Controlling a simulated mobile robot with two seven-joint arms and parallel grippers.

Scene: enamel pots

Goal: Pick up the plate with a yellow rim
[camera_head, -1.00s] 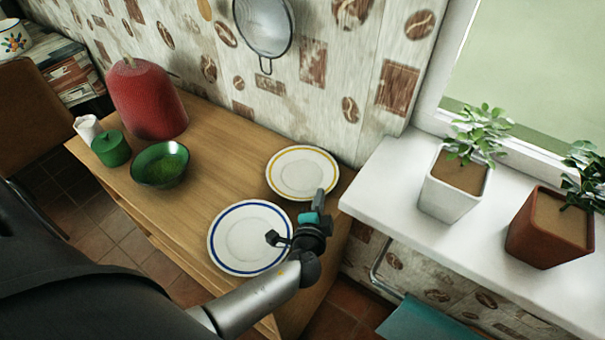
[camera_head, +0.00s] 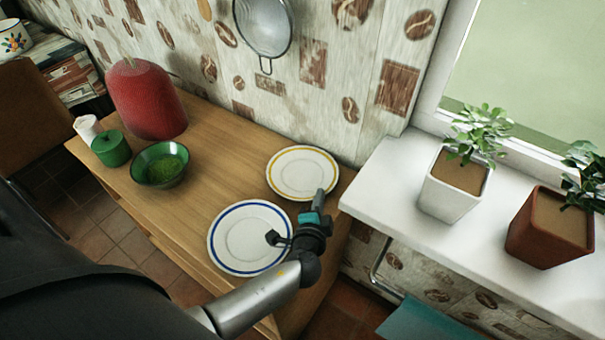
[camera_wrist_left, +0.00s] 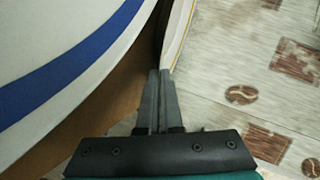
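The plate with a yellow rim (camera_head: 302,172) lies flat on the wooden table, near the wall. It is white with a thin yellow ring. My left gripper (camera_head: 320,194) is at its near right edge. In the left wrist view the two fingers (camera_wrist_left: 161,78) are close together, and the edge of the yellow-rimmed plate (camera_wrist_left: 178,38) runs down to their tips. They look shut on the rim, though the contact is small in view. My right gripper is not in view.
A plate with a blue rim (camera_head: 240,240) lies just in front, partly under my left wrist. A green bowl (camera_head: 160,165), green pot (camera_head: 111,149) and red vase (camera_head: 147,100) stand left. A white sill (camera_head: 395,185) with potted plants is close on the right.

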